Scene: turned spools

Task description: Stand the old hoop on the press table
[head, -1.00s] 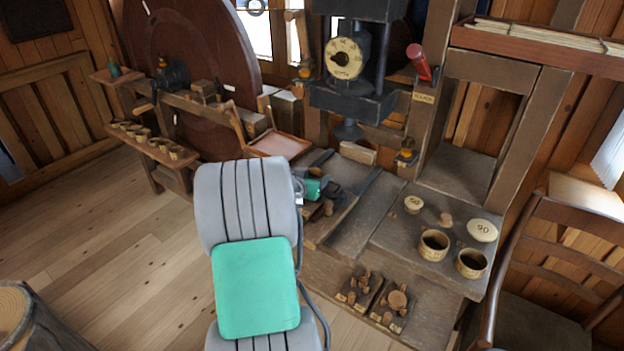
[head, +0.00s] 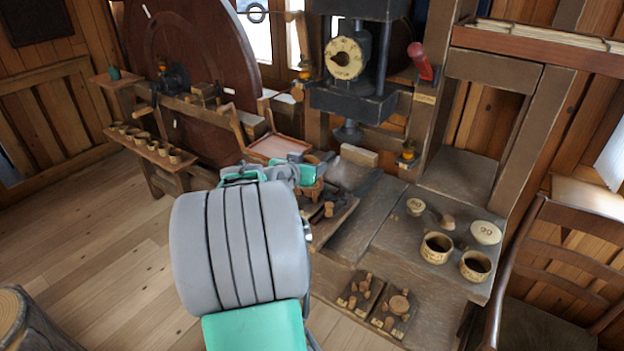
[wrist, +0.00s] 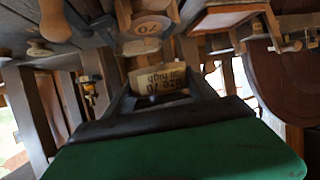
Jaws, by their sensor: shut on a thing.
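In the wrist view the held piece (wrist: 158,82) shows between the dark fingers, with printed writing including "70". The press (head: 352,65) stands behind, its ram hanging over a grey surface, apparently the press table (head: 350,176). My gripper is left of the ram, over the left side of the bench.
Two open tubs (head: 436,248) and lids, one marked 90 (head: 485,232), stand on the right bench. Pegged blocks (head: 398,305) lie in front. A chair (head: 540,260) is right.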

